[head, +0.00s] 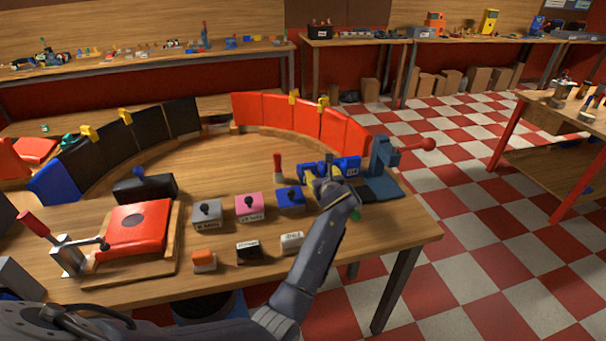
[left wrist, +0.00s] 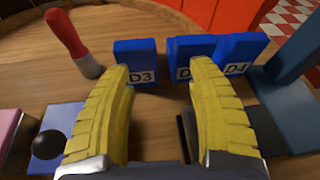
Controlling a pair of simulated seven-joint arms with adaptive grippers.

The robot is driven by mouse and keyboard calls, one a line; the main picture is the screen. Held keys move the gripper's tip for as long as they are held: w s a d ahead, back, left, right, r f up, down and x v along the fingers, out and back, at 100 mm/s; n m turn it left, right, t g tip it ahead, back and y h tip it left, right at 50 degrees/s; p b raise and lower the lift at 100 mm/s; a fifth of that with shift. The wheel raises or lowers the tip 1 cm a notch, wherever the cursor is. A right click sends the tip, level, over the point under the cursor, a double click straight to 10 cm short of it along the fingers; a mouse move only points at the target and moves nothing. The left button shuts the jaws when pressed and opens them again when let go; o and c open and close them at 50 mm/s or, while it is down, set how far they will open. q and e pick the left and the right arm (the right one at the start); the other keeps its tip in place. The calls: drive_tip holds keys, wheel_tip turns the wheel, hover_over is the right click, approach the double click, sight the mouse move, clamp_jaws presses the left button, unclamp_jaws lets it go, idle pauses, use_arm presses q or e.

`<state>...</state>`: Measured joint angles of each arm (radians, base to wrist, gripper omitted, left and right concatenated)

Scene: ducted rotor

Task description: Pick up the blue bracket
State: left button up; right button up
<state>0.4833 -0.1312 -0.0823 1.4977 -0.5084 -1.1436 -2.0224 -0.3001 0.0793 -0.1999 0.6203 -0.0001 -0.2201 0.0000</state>
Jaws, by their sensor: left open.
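Blue blocks stand in a row on the table, the leftmost (left wrist: 134,54) marked "D3" and the right one (left wrist: 240,50) marked "D4". Another blue block (left wrist: 190,48) stands close beside D4, its label partly hidden by a finger. I cannot tell which one is the blue bracket. In the head view the blue blocks (head: 347,167) are at the right end of the table. My left gripper (left wrist: 160,70) has yellow fingers spread apart with nothing between them, just in front of the blocks. It also shows in the head view (head: 322,187).
A red-handled tool (left wrist: 68,38) stands upright to the left of the blocks. A blue-grey press (head: 382,158) with a red handle stands to their right. A blue box with a black knob (head: 290,197) is nearby. Red curved panels (head: 305,120) stand behind.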

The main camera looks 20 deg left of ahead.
sight(306, 169)
use_arm(q)
drive_tip(key=shift+s+a+f+g+y, duration=0.15)
drive_tip(key=shift+s+a+g+y, duration=0.15)
drive_tip(key=shift+a, duration=0.2)
drive_tip(key=shift+s+a+f+g+y, duration=0.1)
drive_tip(key=shift+s+a+g+y, duration=0.15)
drive_tip(key=shift+a, duration=0.2)
drive_tip(key=shift+w+a+f, duration=0.1)
drive_tip(key=shift+a+f, duration=0.05)
drive_tip(key=shift+a, duration=0.3)
drive_tip(key=shift+x, duration=3.4)
drive_tip(key=shift+f, duration=0.1)
drive_tip(key=shift+c, duration=0.5)
drive_tip(key=c, duration=0.8)
drive_tip(key=shift+o, duration=0.2)
